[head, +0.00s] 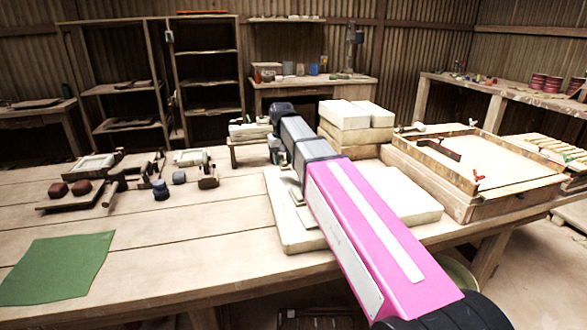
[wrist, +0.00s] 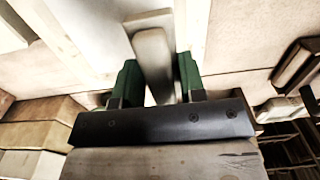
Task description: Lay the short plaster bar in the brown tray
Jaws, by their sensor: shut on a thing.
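My gripper (wrist: 158,72) has its two green fingers closed on a pale grey plaster bar (wrist: 153,50), which runs out from between them in the wrist view. A wider whitish piece (wrist: 150,18) shows just beyond the bar's end; I cannot tell whether they touch. In the head view my pink arm hides the fingers and most of the bar. Pale pieces (head: 297,193) show beside the arm, over a thick white slab (head: 410,190) on the table. I cannot single out the brown tray with certainty; a low brown board (head: 70,204) at left bears reddish lumps.
A large wooden frame box (head: 460,205) stands right of the slab, with stacked pale blocks (head: 345,132) behind. A green cloth (head: 58,267) lies at front left. Small pots (head: 160,190) and moulds (head: 92,165) stand at left. The table's middle-left planks are clear.

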